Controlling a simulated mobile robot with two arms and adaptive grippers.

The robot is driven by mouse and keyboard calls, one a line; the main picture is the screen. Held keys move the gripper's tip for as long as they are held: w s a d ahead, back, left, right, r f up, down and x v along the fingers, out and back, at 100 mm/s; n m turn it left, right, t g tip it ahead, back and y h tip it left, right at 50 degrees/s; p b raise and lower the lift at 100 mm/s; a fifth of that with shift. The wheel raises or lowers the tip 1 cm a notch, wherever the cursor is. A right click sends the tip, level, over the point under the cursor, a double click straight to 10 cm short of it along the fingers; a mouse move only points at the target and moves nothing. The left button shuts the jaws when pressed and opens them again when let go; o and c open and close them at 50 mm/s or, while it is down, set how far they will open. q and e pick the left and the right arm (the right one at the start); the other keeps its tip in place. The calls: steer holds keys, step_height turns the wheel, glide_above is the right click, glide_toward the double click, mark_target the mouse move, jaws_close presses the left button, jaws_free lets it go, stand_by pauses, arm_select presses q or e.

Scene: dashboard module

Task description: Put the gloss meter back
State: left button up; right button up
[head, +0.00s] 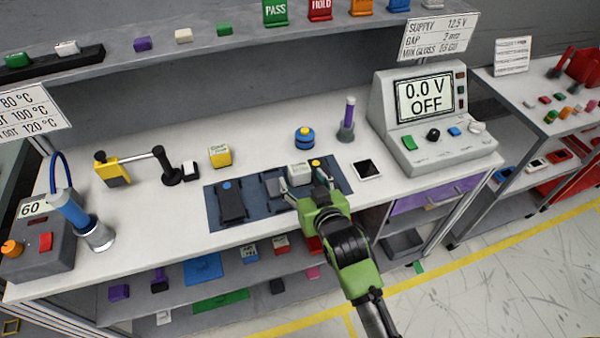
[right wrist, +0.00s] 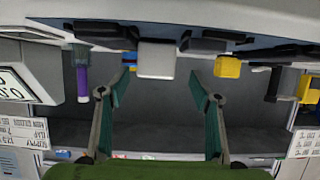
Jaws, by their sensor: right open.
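A small light grey box (head: 300,173), which looks like the gloss meter, sits at the dark blue mat (head: 216,222) on the bench. In the right wrist view the grey box (right wrist: 156,60) appears between the lines of the two fingers, slightly beyond their tips. My right gripper (head: 304,187) is open, with its fingers to either side of the box's near end; I cannot tell if they touch it. A dark device with a blue button (head: 231,202) and a dark grey block (head: 274,184) lie on the mat to the left. My left gripper is not in view.
A yellow-topped piece (head: 315,164) is close right of the box. A blue round pot (head: 304,138), purple-handled tool (head: 347,122), yellow cube (head: 220,156) and white-framed black tile (head: 367,169) stand around the mat. The meter console (head: 430,110) stands right.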

mark_target(302, 174)
steer(key=shift+w+a+f, duration=0.1)
steer(key=shift+w, duration=0.45)
steer(key=x, duration=0.1)
steer(key=p+x, duration=0.1)
steer(key=x, duration=0.1)
steer(key=shift+w+d, duration=0.15)
steer(key=shift+d, duration=0.1)
steer(key=shift+w+a+f, duration=0.25)
steer(key=shift+w+f, duration=0.05)
steer(key=shift+w, duration=0.2)
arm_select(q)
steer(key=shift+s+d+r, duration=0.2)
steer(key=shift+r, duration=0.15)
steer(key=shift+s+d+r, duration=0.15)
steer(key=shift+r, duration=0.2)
arm_select(e)
steer(key=c, duration=1.3)
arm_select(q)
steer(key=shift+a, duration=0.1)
arm_select(e)
steer(key=shift+c, duration=0.5)
arm_select(q)
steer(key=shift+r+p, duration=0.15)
steer(key=shift+p, duration=0.15)
arm_select(e)
steer(key=shift+r, duration=0.15)
